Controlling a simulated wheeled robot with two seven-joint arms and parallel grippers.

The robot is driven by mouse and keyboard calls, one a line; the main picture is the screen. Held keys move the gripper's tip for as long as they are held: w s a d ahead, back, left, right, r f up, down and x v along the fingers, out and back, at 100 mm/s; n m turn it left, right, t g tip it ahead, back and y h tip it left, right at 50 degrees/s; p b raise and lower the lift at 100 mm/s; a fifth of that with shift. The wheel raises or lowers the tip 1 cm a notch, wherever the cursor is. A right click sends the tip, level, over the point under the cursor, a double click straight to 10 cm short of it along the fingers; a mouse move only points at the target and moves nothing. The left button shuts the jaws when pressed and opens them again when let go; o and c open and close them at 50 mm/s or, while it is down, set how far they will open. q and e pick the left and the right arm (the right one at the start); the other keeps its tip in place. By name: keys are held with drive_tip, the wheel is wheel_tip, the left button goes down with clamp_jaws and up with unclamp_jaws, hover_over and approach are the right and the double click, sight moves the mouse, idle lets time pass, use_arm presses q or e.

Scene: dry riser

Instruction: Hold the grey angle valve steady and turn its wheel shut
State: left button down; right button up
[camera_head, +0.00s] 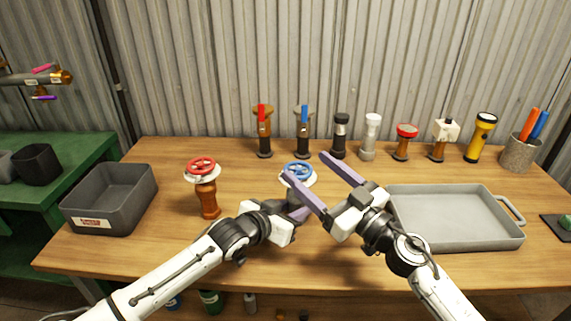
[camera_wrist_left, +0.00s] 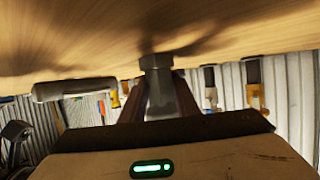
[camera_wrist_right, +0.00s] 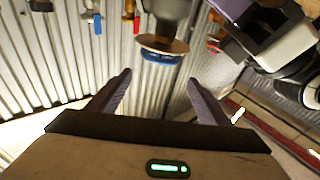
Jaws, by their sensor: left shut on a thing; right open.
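The grey angle valve stands on the table with its blue wheel (camera_head: 298,170) on top, above a pale disc. Its body is mostly hidden in the head view, but the left wrist view shows the grey body (camera_wrist_left: 160,85) between my left fingers. My left gripper (camera_head: 298,210) is shut on that body, low and near the tabletop. My right gripper (camera_head: 303,164) is open, with its two fingers reaching toward the wheel from the near right. In the right wrist view the blue wheel (camera_wrist_right: 160,57) lies just beyond the fingertips, apparently untouched.
A copper valve with a red wheel (camera_head: 202,166) stands to the left, beside a dark grey bin (camera_head: 85,212). A grey tray (camera_head: 460,240) lies to the right.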

sight(286, 164)
drive_tip(key=d+g, duration=0.1)
drive_tip(key=d+f+n+g, duration=0.1)
drive_tip(key=d+f+g+y, duration=0.1)
drive_tip(key=g, duration=0.1)
drive_tip(key=shift+s+d+f+n, duration=0.15)
drive_tip(key=shift+f+n, duration=0.1)
drive_tip(key=shift+n, duration=0.15)
drive_tip(key=x, duration=1.2)
drive_tip(key=shift+s, duration=0.1)
drive_tip(key=c, duration=1.1)
